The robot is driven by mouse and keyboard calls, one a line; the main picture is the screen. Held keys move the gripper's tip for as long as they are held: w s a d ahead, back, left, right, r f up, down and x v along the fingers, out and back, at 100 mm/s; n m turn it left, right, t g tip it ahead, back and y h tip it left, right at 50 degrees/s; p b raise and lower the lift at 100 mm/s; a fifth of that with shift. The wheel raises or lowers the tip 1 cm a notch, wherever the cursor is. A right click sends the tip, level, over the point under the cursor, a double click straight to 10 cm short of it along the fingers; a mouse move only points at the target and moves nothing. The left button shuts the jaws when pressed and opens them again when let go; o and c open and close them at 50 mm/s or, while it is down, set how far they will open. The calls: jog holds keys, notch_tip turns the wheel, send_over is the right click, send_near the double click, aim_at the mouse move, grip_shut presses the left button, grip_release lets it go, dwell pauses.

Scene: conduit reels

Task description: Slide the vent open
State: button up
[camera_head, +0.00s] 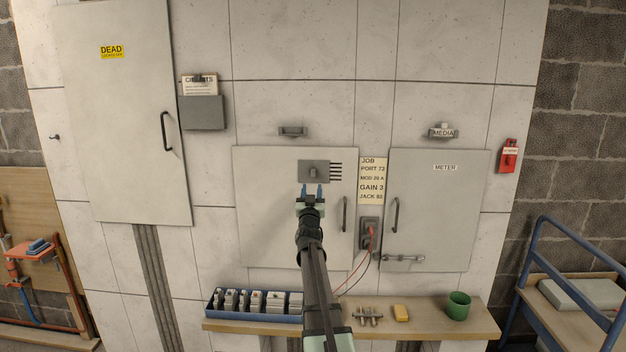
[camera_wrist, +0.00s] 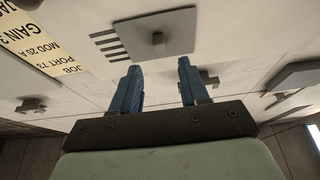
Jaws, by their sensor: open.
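The vent is a grey sliding plate (camera_head: 313,172) with a small knob (camera_head: 313,173) on the middle cabinet door. Dark slots (camera_head: 336,171) show just to the plate's right. In the wrist view the plate (camera_wrist: 150,35) lies beyond the fingers, with its knob (camera_wrist: 158,39) and the slots (camera_wrist: 110,45) beside it. My gripper (camera_head: 312,190) is open and empty, just below the plate in the head view. Its two blue fingers (camera_wrist: 160,82) stand apart in the wrist view, with the knob between their lines and not held. I cannot tell the remaining distance to the door.
The middle door (camera_head: 270,220) has a handle (camera_head: 345,214) at right. A label (camera_head: 372,180) and a socket with cables (camera_head: 369,233) separate it from the METER door (camera_head: 430,215).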

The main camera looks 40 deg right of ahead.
aim_at(313, 175)
jog(key=x, duration=0.7)
jog(key=shift+w+d, duration=0.1)
jog(key=shift+c, duration=0.4)
grip_shut()
